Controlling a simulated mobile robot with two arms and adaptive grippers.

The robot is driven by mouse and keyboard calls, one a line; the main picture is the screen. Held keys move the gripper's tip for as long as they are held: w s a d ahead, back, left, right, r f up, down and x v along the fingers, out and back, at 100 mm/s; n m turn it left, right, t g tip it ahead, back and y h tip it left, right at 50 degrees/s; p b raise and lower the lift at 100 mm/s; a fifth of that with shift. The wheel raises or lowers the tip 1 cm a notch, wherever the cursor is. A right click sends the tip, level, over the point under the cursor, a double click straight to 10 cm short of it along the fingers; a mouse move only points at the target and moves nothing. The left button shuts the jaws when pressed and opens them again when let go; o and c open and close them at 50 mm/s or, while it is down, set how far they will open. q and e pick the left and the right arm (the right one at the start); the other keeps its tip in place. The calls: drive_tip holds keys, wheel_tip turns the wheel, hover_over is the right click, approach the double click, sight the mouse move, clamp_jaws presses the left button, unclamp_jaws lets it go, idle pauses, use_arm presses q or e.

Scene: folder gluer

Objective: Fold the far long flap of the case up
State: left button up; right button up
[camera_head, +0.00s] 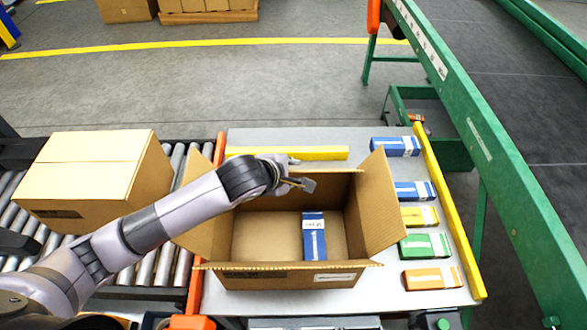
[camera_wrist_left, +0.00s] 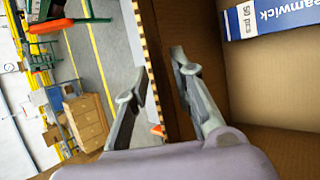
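The open brown case (camera_head: 275,278) stands on the light table with a blue-and-white carton (camera_head: 314,238) inside. Its right flap (camera_head: 380,205) and left flap (camera_head: 196,222) stand up and lean outward; the near long flap hangs down outside. The far long flap is not clearly visible; only the far edge (camera_head: 335,170) shows. My left gripper (camera_head: 302,184) is at that far edge, near its middle. In the left wrist view my left gripper (camera_wrist_left: 158,75) is open, its fingers on either side of a corrugated cardboard edge (camera_wrist_left: 147,60). My right gripper is out of view.
A closed carton (camera_head: 90,175) sits on the roller conveyor at left. Several small coloured boxes (camera_head: 425,246) line the table's right side. Yellow rails (camera_head: 325,153) run along the far and right sides. A green-framed conveyor (camera_head: 490,150) stands at right.

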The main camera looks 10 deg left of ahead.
use_arm(q)
drive_tip(key=shift+w+f, duration=0.15)
drive_tip(key=shift+c, duration=0.6)
clamp_jaws()
